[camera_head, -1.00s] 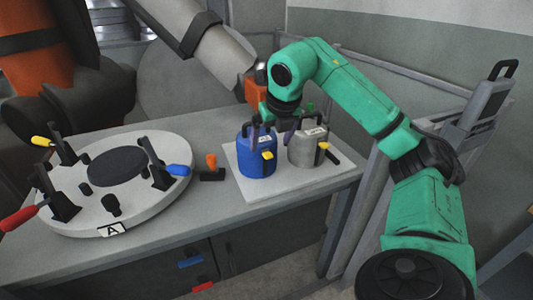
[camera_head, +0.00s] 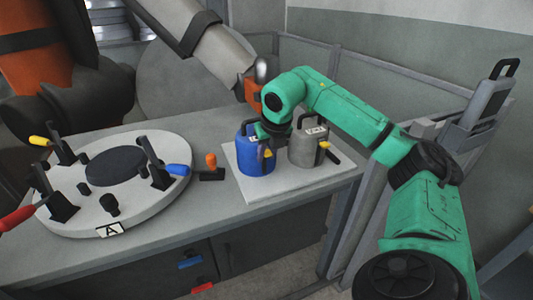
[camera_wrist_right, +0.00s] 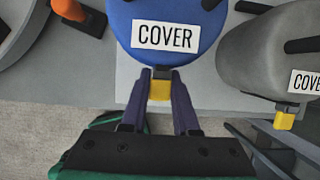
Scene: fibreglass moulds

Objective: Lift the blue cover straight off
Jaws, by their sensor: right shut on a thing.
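The blue cover (camera_head: 253,162) is a rounded canister shape with a black top handle and a yellow latch tab (camera_head: 267,153). It stands upright on a pale board (camera_head: 240,192). In the right wrist view the blue cover (camera_wrist_right: 160,12) carries a label reading COVER. My right gripper (camera_wrist_right: 161,78) is shut on the yellow latch tab (camera_wrist_right: 160,90), with one purple finger on each side. In the head view my right gripper (camera_head: 268,140) is mostly hidden by its own wrist at the cover's right side. My left gripper is not in view.
A similar grey cover (camera_head: 303,154), also with a yellow tab, stands close on the right. A round mould marked A (camera_head: 150,212) with several toggle clamps is at the left. An orange and grey arm (camera_head: 205,55) reaches in behind.

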